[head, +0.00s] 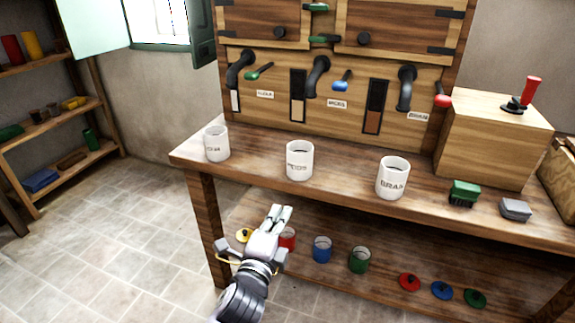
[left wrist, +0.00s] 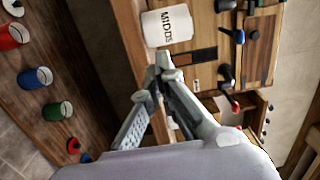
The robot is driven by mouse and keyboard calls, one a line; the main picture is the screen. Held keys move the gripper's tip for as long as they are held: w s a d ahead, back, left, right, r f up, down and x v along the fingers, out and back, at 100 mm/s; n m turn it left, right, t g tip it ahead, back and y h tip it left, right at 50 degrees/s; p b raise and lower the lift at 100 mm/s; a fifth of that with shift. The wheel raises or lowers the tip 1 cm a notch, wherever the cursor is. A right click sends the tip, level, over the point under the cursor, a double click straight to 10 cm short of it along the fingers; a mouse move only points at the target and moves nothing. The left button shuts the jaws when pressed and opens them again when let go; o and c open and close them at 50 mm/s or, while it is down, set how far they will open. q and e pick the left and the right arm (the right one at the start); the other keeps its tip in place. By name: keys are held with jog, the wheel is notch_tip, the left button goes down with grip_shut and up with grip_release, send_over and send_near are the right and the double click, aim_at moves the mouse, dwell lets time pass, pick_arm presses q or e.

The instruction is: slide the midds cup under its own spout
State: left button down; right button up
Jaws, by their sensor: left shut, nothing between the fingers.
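The midds cup (head: 299,160) is white and stands upright on the bench top, the middle one of three. Its MIDDS lettering is clear in the left wrist view (left wrist: 167,28). The middle black spout (head: 318,76) is on the wooden panel behind it, slightly right, above the label that seems to read MIDDS (head: 337,104). The cup stands forward of this spout, near the bench's front edge. My left gripper (head: 281,214) is shut and empty, in front of and below the cup, apart from it. My right gripper is not in view.
The flour cup (head: 217,146) stands left and the bran cup (head: 393,178) right on the bench (head: 250,178). Coloured jars, such as the blue one (head: 322,249), and lids sit on the lower shelf.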

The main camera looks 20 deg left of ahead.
pick_arm(q)
jog(key=b, duration=0.2)
send_near(297, 174)
jog(key=w, duration=0.6)
jog(key=shift+w+a, duration=0.1)
jog(key=shift+w+r, duration=0.1)
jog(key=shift+w, duration=0.4)
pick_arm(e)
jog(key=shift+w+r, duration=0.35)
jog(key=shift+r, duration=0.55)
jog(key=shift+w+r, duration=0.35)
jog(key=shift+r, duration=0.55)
